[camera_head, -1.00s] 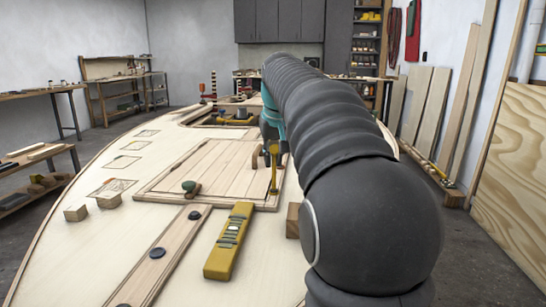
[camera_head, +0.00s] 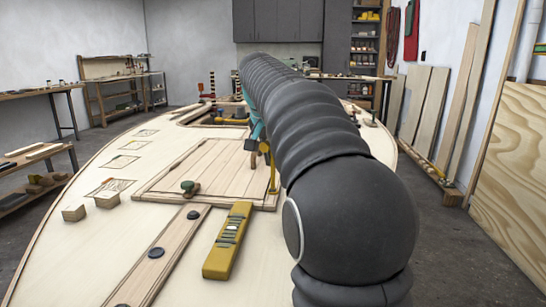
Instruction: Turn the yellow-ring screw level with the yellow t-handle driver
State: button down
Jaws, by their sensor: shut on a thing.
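The yellow t-handle driver (camera_head: 273,178) stands upright near the right edge of the plank panel, its shaft reaching down to the wood. My gripper (camera_head: 263,147) is shut on its handle at the top; the fingers are small and partly hidden behind my arm. The yellow-ring screw cannot be made out; the driver's foot and my arm cover that area.
Wooden blocks (camera_head: 107,200) sit at the left. An opening with tools (camera_head: 225,118) is behind.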

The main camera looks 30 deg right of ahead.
jog(key=shift+m, duration=0.5)
jog(key=m+g, duration=0.1)
jog(key=m, duration=0.1)
jog(key=m+g+h, duration=0.1)
jog(key=m, duration=0.2)
jog(key=shift+s+m, duration=0.1)
jog(key=shift+m, duration=0.2)
jog(key=shift+r, duration=0.4)
